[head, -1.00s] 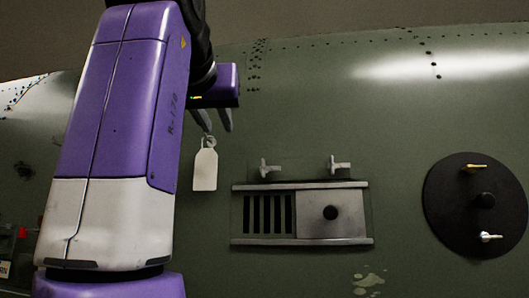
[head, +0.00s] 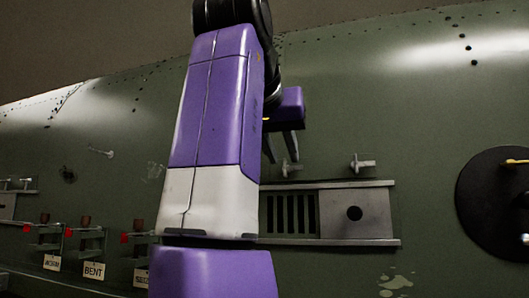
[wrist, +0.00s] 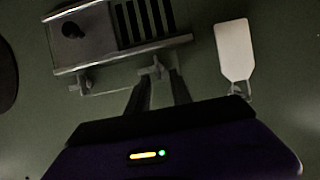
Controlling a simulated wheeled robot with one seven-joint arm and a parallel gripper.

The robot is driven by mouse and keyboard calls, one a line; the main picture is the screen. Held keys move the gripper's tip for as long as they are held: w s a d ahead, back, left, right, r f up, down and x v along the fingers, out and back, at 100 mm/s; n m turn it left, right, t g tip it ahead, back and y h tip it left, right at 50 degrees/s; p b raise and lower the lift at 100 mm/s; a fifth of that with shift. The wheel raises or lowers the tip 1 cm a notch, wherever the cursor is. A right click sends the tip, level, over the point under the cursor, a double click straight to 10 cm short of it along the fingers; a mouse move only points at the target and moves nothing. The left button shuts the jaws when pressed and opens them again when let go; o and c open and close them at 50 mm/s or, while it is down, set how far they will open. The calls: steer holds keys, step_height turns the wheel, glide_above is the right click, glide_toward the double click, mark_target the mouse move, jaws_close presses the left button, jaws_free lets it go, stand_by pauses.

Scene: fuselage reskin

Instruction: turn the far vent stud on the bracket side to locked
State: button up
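The vent (head: 354,195) is a grey slotted panel with a sliding plate between two rails on the green fuselage skin. Two pale T-shaped studs stand above it in the head view, a left stud (head: 291,169) and a right stud (head: 362,164). In the wrist view the vent (wrist: 90,35) is upside down, with the left stud (wrist: 153,69) at my fingertips and the right stud (wrist: 82,84) further left. My gripper (head: 281,158) is open, its fingers apart around or just short of the left stud; contact cannot be told. The fingers (wrist: 161,78) hold nothing visibly.
A white tag (wrist: 235,50) hangs beside the gripper in the wrist view. A black round plate (head: 495,205) with fittings is at the right. Several brackets with labels, one reading BENT (head: 93,270), are at the lower left.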

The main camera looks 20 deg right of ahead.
steer(key=shift+w+d, duration=0.1)
steer(key=shift+c, duration=0.5)
jaws_close()
